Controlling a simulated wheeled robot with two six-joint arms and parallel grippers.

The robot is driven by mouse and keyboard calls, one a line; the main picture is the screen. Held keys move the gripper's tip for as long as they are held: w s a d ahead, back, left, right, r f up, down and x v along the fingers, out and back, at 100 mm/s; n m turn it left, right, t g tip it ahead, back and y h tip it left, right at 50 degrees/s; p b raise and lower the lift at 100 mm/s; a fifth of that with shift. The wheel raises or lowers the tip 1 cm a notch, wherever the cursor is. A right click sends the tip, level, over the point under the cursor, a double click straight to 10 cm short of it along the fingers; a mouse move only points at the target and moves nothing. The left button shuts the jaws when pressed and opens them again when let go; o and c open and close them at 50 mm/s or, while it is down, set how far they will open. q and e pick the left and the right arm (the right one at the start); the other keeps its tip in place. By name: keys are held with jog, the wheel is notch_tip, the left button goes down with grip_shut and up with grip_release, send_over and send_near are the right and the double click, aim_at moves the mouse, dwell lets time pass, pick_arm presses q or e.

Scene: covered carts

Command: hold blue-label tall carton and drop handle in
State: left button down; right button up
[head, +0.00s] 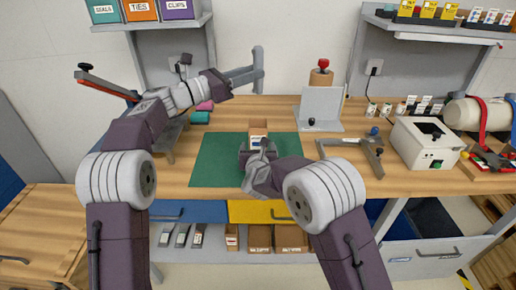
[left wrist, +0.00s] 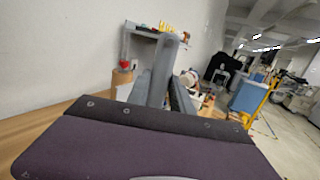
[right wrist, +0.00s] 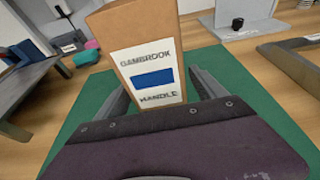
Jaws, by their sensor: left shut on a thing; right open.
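The tall brown carton (head: 258,127) stands upright on the green mat (head: 215,160). Its white label with a blue block reads "GAMBROOK HANDLE" in the right wrist view (right wrist: 151,78). My right gripper (head: 257,150) is open, low at the carton's near side, with its fingers on either side of it; contact cannot be told. My left gripper (head: 240,76) is shut on the grey handle (head: 258,68), holding it upright in the air above and behind the carton. The handle also shows between the fingers in the left wrist view (left wrist: 164,70). The carton's lower front is hidden in the head view.
A grey stand (head: 322,106) is behind the mat, and a grey angled bracket (head: 355,155) lies to its right. A white box (head: 425,143) stands further right. Pink and teal items (head: 200,116) lie at the left. Shelves hang at both back corners.

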jog(key=c, duration=1.4)
pick_arm(q)
notch_tip(320, 180, down, 9)
pick_arm(e)
jog(key=shift+c, duration=0.2)
pick_arm(q)
jog(key=shift+f, duration=0.2)
jog(key=shift+f, duration=1.6)
jog(key=shift+f, duration=0.15)
jog(key=c, duration=1.1)
grip_release()
jog(key=shift+o, duration=0.2)
